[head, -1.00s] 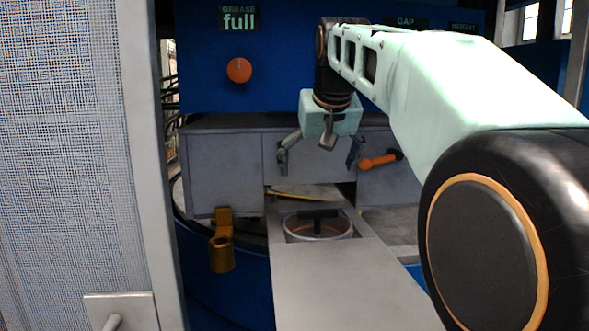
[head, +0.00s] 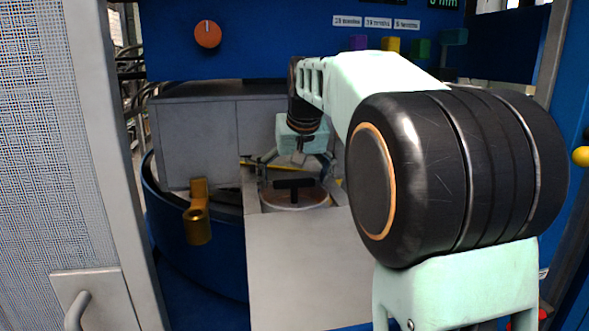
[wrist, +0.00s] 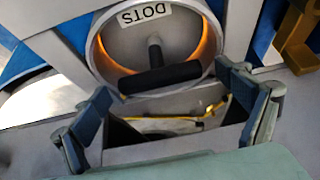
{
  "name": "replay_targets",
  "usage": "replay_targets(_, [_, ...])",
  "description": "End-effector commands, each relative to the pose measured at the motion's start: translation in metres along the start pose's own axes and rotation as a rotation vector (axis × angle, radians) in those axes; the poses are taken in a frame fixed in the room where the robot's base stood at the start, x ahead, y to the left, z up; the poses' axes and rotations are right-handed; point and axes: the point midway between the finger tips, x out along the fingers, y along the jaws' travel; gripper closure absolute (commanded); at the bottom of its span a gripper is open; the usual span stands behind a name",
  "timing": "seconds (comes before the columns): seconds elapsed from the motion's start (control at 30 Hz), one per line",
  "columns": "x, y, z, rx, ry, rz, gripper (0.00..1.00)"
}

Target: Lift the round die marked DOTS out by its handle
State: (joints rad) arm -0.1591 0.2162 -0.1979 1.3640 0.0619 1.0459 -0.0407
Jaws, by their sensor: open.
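The round die (wrist: 190,35) sits in a round seat with a glowing orange inner wall; its label reads DOTS in the wrist view. It also shows in the head view (head: 275,201), level in the grey bench. Its black T-shaped handle (wrist: 160,77) stands up from the middle and shows in the head view (head: 294,184). My gripper (head: 295,164) is open and empty, just behind and above the handle. In the wrist view its fingers (wrist: 168,92) are spread wide, with the handle bar beyond and between their tips, not visibly touched.
A brass bracket with a cup (head: 198,222) stands left of the die. A grey cabinet (head: 195,140) rises behind. A yellow strip (wrist: 165,123) lies in a recess beneath my fingers. The grey bench top (head: 290,260) in front is bare. A mesh door (head: 40,150) is at far left.

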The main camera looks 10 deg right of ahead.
Motion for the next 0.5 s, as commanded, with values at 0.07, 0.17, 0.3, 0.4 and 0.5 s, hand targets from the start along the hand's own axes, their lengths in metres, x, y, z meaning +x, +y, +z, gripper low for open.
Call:
replay_targets(0.07, [0.0064, 0.0, 0.0003, 0.0, -0.001, 0.0, 0.07])
replay_targets(0.17, [0.0097, 0.0, 0.0, 0.0, 0.001, 0.0, 0.07])
replay_targets(0.3, [0.0104, 0.0, -0.0001, 0.001, 0.001, 0.0, 0.07])
replay_targets(0.4, [0.0102, 0.0, -0.0001, 0.001, 0.001, 0.0, 0.07])
replay_targets(0.5, [0.0101, 0.0001, -0.0001, 0.001, 0.001, 0.0, 0.16])
